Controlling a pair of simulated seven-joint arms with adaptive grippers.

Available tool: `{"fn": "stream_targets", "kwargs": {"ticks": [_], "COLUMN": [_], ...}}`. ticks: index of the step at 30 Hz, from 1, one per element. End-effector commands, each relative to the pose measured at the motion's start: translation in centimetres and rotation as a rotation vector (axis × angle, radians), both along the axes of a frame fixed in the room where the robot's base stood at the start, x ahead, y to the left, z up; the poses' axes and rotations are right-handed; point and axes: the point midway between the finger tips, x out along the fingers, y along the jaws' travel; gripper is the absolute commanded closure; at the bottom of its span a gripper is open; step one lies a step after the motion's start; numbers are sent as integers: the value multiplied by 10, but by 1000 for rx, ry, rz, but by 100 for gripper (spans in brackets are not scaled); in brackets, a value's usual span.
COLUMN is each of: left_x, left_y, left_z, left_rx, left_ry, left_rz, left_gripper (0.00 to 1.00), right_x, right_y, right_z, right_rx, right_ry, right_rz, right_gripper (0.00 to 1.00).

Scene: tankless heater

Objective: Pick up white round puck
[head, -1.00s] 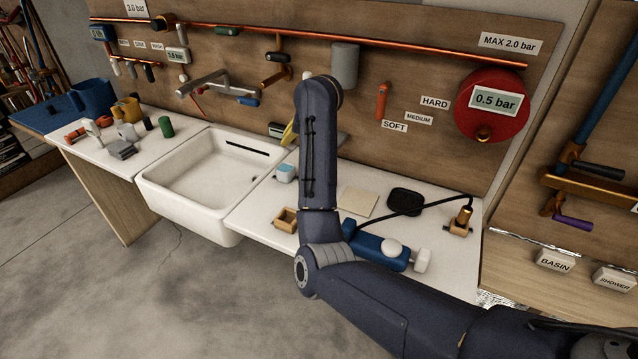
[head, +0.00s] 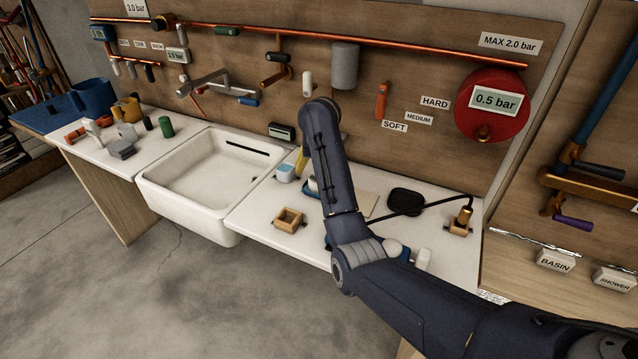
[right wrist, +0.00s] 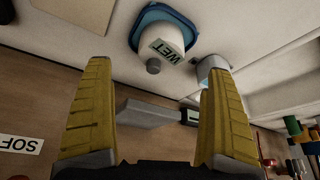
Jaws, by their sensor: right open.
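A small white round thing (head: 392,247), which may be the puck, shows beside my right forearm at the front of the right-hand counter. My right gripper (head: 302,160) is mostly hidden behind my arm in the head view; a yellow finger shows above the counter, right of the basin. In the right wrist view the two yellow fingers (right wrist: 155,75) are spread wide with nothing held. Beyond the tips are a white cylinder (right wrist: 163,40) marked WET on a blue base and a white and blue cup (right wrist: 212,72). I cannot tell whether either is the puck. My left gripper is not in view.
A white basin (head: 200,185) lies left of the right-hand counter. A small wooden box (head: 289,220) stands near the front edge. A black pad (head: 405,202) and a brass fitting with a black hose (head: 460,218) are to the right. The pegboard wall (head: 400,75) rises behind.

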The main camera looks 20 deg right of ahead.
Motion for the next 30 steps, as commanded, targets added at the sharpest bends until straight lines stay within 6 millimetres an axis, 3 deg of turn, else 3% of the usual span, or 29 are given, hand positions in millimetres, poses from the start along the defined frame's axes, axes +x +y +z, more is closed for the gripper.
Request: {"fn": "stream_targets", "kwargs": {"ticks": [6, 14, 24, 30], "left_x": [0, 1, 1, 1], "left_y": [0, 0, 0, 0], "left_z": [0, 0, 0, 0], "left_rx": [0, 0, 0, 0], "left_ry": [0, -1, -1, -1], "left_rz": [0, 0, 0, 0], "left_gripper": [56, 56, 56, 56], "right_x": [9, 13, 27, 31], "right_y": [-3, -4, -7, -7], "right_z": [-22, -32, -68, -76], "right_rx": [-2, -1, -1, 0], "right_ry": [1, 0, 0, 0], "right_rz": [-1, -1, -2, -1], "right_gripper": [11, 11, 11, 11]}}
